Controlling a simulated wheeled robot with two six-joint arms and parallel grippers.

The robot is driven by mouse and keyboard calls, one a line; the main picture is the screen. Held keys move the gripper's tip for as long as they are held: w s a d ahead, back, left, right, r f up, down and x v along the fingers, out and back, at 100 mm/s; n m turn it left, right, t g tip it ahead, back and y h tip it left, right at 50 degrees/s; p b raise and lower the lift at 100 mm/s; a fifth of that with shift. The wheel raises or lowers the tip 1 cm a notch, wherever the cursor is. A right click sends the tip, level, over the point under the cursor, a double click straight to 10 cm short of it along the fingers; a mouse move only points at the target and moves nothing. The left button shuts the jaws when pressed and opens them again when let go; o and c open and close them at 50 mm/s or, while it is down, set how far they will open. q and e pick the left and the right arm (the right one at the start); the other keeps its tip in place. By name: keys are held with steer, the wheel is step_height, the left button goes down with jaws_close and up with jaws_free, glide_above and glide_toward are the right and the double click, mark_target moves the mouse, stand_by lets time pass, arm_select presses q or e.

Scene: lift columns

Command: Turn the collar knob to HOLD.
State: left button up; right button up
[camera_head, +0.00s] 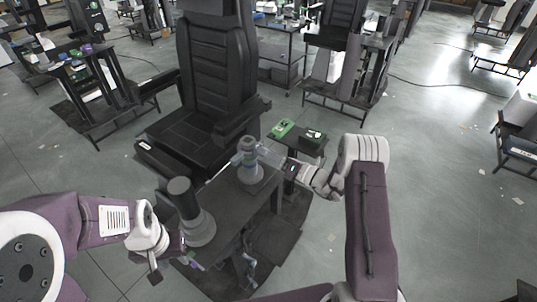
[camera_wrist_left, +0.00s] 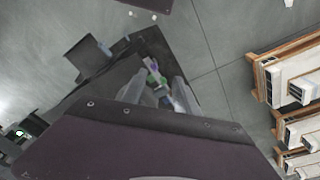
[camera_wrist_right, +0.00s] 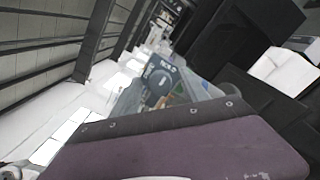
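Two lift columns stand on a dark bench (camera_head: 228,205) in the head view. The nearer column (camera_head: 183,205) has a dark upper tube and a wide grey base. The farther column (camera_head: 249,172) is blue-grey with a collar round it. My right gripper (camera_head: 262,156) reaches this collar from the right. Contact is unclear. My left gripper (camera_head: 190,258) is open and empty, low beside the nearer column.
A black reclining chair (camera_head: 210,75) stands right behind the bench. A small side table (camera_head: 293,143) holds a green item (camera_head: 282,128) and a dark green-topped box (camera_head: 312,138). Other benches and chairs stand farther back. Open floor lies to the right.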

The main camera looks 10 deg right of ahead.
steer(key=b+v, duration=0.2)
steer(key=v, duration=0.7)
